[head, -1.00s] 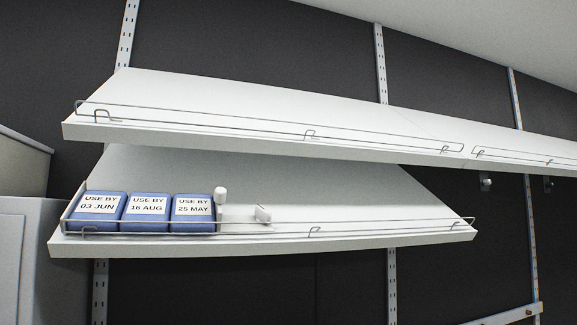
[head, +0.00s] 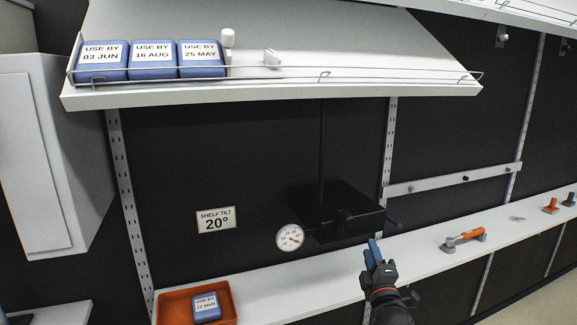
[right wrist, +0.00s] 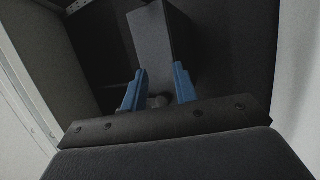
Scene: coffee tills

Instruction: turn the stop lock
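A dark box (head: 335,212) hangs on a dark rod below the tilted white shelf (head: 270,97), with a round white dial (head: 289,238) at its left front. A dark knob-like part (head: 346,217) shows on its front, and a small lever end (head: 398,225) sticks out at its right. I cannot tell which part is the stop lock; a small white tab (head: 272,57) also stands on the shelf. My right gripper (head: 374,252) is in front of the box's lower right. In the right wrist view its blue fingers (right wrist: 158,90) are apart, with a greyish round part (right wrist: 160,101) between or beyond them. My left gripper is not in view.
Blue packs (head: 153,60) stand at the shelf's left, beside a white post (head: 228,39). A sign (head: 216,220) reads "SHELF TILT 20°".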

